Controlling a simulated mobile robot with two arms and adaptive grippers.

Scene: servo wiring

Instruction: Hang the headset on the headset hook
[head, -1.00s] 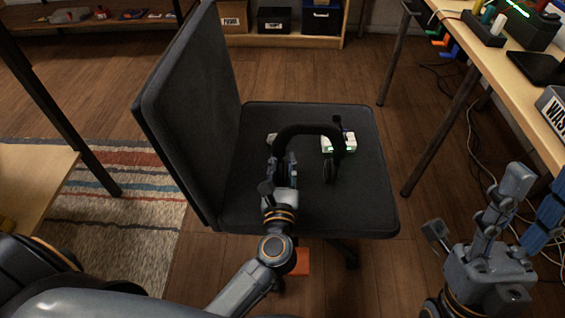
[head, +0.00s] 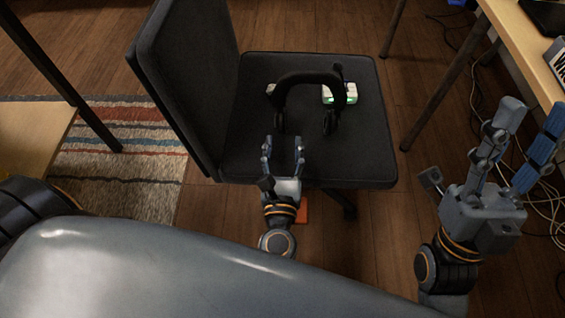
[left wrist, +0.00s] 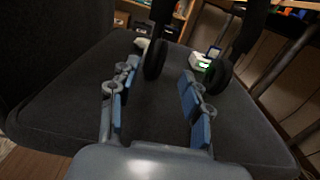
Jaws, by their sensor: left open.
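The black headset (head: 311,79) stands on the seat of the dark office chair (head: 352,157), its headband arched up and its ear cups down. In the left wrist view, the near ear cup (left wrist: 155,60) and the other ear cup (left wrist: 217,77) show beyond my fingers. My left gripper (head: 283,145) is open and empty at the front of the seat, a short way from the headset and pointing toward it. My right gripper (head: 524,130) is open and empty at the right, near the desk. I do not see the headset hook.
A white device with a green light (head: 340,94) lies on the seat beside the headset. The chair backrest (head: 188,80) rises at the left. A wooden desk (head: 520,45) stands at the right with loose cables (head: 510,190) below. A striped rug (head: 130,160) lies at the left.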

